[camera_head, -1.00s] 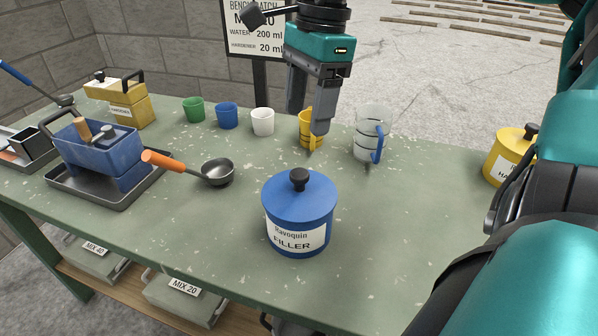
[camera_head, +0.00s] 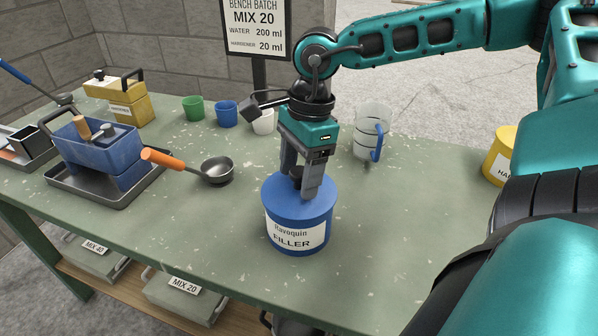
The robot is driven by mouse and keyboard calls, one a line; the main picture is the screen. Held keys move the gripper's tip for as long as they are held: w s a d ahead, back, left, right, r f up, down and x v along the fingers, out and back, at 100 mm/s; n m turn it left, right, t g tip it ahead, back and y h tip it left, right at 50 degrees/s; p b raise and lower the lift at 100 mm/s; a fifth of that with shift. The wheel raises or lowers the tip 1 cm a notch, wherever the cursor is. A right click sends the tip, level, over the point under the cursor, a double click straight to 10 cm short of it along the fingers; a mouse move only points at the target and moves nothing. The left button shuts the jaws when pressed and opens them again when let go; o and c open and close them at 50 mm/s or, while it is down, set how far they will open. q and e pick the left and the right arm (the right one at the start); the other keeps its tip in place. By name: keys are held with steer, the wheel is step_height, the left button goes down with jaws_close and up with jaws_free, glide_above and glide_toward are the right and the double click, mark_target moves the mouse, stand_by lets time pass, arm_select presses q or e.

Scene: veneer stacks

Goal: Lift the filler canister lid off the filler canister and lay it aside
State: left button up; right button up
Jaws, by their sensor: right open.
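The blue filler canister (camera_head: 297,238), with a white label reading FILLER, stands upright on the green bench. Its blue lid (camera_head: 284,206) is seated on top. My left gripper does not show.
An orange-handled ladle (camera_head: 215,170) lies left of the canister. A clear jug (camera_head: 370,140) with a blue handle stands behind right, and a yellow canister (camera_head: 497,158) at the right edge. Green, blue and white cups stand behind. The bench (camera_head: 400,215) right of the canister is clear.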

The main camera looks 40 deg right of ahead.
steer(key=shift+c, duration=0.2)
steer(key=c, duration=1.1)
